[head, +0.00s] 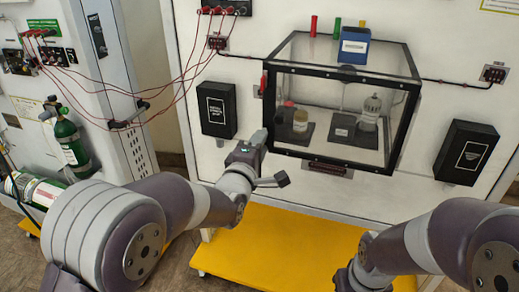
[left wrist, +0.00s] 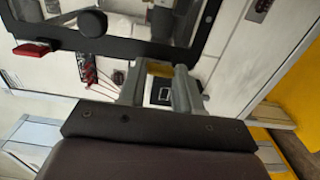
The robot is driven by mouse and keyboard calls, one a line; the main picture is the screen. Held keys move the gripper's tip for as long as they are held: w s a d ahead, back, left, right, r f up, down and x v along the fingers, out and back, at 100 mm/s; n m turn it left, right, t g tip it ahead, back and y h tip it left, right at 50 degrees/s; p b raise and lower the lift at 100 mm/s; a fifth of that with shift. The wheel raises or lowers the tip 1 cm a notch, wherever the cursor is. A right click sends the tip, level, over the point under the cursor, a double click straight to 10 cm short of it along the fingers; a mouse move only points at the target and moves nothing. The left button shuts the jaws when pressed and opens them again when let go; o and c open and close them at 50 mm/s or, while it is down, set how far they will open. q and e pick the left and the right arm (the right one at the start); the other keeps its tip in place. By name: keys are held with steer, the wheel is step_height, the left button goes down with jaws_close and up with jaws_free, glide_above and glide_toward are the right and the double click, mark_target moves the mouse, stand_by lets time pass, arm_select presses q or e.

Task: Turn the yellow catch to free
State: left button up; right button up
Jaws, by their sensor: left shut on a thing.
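My left gripper (head: 259,139) is at the lower left front edge of the clear case (head: 343,165) on the white panel. In the left wrist view its two grey fingers (left wrist: 160,72) stand with a gap between them, at the case's black frame. A small yellowish patch, likely the yellow catch (left wrist: 160,69), shows between the fingertips. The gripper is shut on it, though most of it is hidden. In the head view the catch is hidden behind the gripper. My right arm is at the lower right; its gripper is out of frame.
A red handle (head: 263,84) is on the case's left side. Black labelled boxes (head: 216,110) (head: 466,152) flank the case. Red cables (head: 185,75) hang at upper left. A blue box (head: 354,46) sits on top. A yellow platform (head: 285,255) lies below.

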stand_by(0.4)
arm_select(q)
steer(key=o, duration=1)
steer(key=shift+o, duration=0.2)
steer(key=b+v, duration=0.1)
steer(key=v, duration=1.1)
steer(key=shift+s+b, duration=0.35)
steer(key=shift+b, duration=0.05)
steer(key=shift+a, duration=0.15)
